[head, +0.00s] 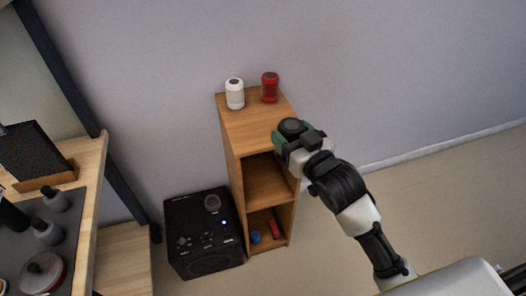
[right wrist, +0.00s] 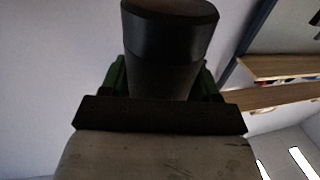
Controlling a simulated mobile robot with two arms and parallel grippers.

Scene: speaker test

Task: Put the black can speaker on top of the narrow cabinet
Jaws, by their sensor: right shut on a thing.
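The black can speaker (head: 292,126) is held upright or nearly so in my right gripper (head: 296,136), whose green fingers are shut on it. In the right wrist view the black can (right wrist: 170,45) stands between the green fingers. The narrow cabinet (head: 247,127) is a tall wooden unit with an open front and shelves. In the head view the held can overlaps the front right part of the cabinet's top. I cannot tell whether it touches the top. My left gripper is not in view.
A white can (head: 235,94) and a red can (head: 270,87) stand at the back of the cabinet top. A black box speaker (head: 204,233) stands on the floor left of the cabinet. A wooden desk (head: 92,190) is at the left. The top's middle is clear.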

